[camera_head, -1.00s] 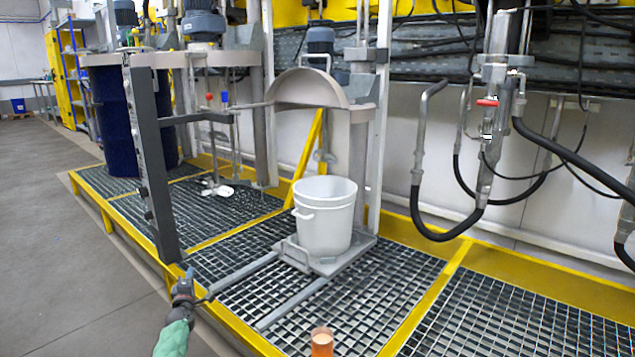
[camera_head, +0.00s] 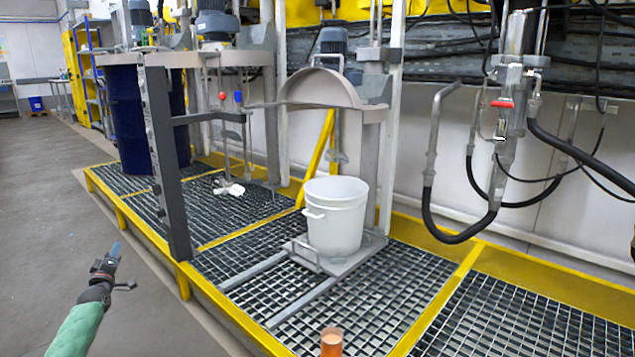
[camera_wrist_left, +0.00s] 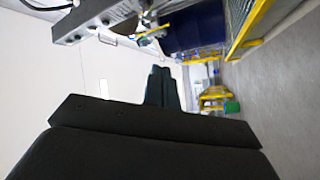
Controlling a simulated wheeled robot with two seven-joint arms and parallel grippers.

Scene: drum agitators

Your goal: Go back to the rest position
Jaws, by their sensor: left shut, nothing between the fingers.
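My left gripper (camera_head: 110,254) shows at the lower left of the head view, on a green-sleeved arm. It is out over the grey floor, left of the yellow platform edge. It is shut and empty, and touches nothing. My right gripper is not in view.
The white bucket (camera_head: 335,222) stands on a small plate on the grating platform (camera_head: 385,285). A dark upright post (camera_head: 163,165) rises at the platform's left edge. A blue drum (camera_head: 135,120) stands behind it. An orange cylinder (camera_head: 331,343) is at bottom. The floor (camera_head: 45,200) at left is clear.

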